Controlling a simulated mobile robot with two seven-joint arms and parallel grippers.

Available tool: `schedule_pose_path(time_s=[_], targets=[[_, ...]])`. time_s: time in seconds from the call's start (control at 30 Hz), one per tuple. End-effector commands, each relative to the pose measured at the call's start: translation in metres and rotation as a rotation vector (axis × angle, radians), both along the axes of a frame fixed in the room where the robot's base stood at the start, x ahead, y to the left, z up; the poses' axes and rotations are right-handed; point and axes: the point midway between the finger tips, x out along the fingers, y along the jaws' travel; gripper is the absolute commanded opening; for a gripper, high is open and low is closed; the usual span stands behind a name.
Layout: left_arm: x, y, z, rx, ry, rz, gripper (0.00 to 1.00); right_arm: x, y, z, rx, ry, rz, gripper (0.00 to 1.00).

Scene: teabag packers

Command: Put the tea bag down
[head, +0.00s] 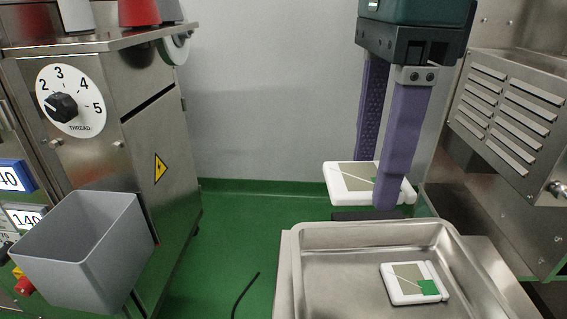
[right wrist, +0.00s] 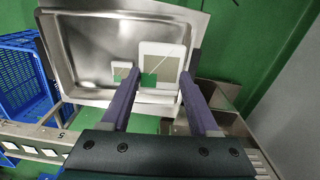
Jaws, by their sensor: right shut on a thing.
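My right gripper (head: 376,186) comes down from the top in the head view. Its two purple fingers are shut on a white tea bag (head: 345,184) with a beige panel and a green patch. This tea bag is level, above the far rim of a steel tray (head: 300,262). In the right wrist view the held tea bag (right wrist: 165,48) shows between the fingers (right wrist: 161,80). A second tea bag (head: 403,290) lies flat in the tray, towards its right side; it also shows in the right wrist view (right wrist: 122,70). My left gripper is out of view.
A grey open bin (head: 80,252) hangs on a steel machine (head: 150,130) at the left. A louvred steel housing (head: 510,110) stands at the right, close to the gripper. Blue crates (right wrist: 25,85) show in the right wrist view. The tray's left part is bare.

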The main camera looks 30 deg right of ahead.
Motion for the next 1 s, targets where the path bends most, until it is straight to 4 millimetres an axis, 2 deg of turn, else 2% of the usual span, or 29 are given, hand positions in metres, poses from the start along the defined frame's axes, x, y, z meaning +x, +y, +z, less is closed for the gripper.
schedule_pose_path(time_s=[0.03,0.1,0.3,0.57,0.8,1.0], targets=[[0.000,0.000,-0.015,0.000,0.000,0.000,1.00,-0.002,0.001,-0.025,0.003,0.008,0.002,0.11],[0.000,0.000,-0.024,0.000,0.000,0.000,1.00,-0.002,0.001,-0.046,0.003,0.008,0.002,0.11],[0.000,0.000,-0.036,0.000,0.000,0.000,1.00,-0.001,0.000,-0.091,0.001,0.004,0.002,0.11],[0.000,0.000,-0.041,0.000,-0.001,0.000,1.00,0.000,0.000,-0.113,0.000,0.001,0.003,0.11],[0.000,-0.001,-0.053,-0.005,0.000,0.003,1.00,-0.001,0.000,-0.149,0.000,0.003,0.003,0.11],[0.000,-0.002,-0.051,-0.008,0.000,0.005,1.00,0.000,0.000,-0.150,0.000,0.000,0.004,0.11]])
